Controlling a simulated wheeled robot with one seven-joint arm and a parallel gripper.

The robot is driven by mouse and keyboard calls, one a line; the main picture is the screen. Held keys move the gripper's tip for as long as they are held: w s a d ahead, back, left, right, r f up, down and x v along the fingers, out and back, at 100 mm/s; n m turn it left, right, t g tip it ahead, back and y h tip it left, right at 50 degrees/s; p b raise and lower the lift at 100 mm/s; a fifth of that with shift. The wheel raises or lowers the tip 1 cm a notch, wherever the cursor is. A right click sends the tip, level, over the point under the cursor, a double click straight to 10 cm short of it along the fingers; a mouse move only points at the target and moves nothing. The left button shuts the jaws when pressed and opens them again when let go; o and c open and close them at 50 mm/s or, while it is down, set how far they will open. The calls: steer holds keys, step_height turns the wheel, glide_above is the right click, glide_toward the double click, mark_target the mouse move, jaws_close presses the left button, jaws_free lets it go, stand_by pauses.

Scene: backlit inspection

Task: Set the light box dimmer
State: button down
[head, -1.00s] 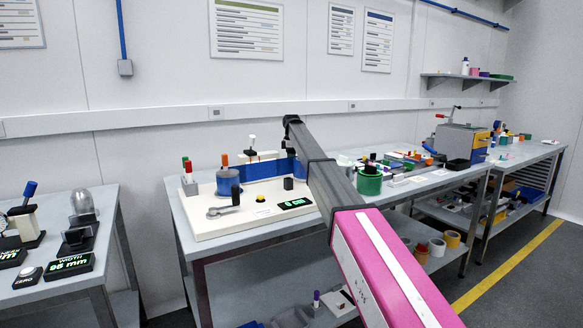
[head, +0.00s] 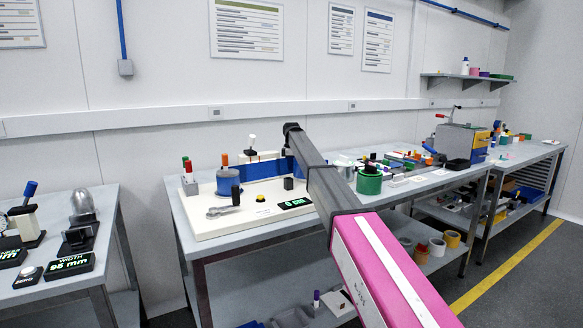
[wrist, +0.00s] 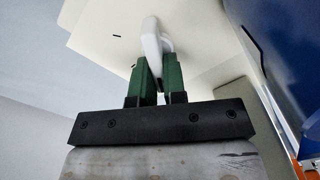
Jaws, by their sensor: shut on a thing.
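In the wrist view, my gripper (wrist: 158,78) has two green fingers closed on a white rounded piece (wrist: 152,38). This looks like the dimmer's handle, and its lower end is between the fingers. It stands out from a large off-white surface (wrist: 100,22) with small dark slits, which may be part of the light box. In the head view, my arm crosses the middle bench and its far end is beside the blue fixture. I cannot read the dimmer's setting.
A white board (head: 205,228) on the middle bench carries a blue cylinder (head: 228,182), a wrench-like tool (head: 222,211) and a small display (head: 294,203). A large blue body (wrist: 285,50) is close on the right in the wrist view. A green pot (head: 369,184) stands right of my arm.

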steer(key=m, duration=0.4)
steer(key=shift+w, duration=0.2)
steer(key=c, duration=1.2)
jaws_free()
step_height(320, 180, up, 11)
steer(key=shift+f, duration=0.1)
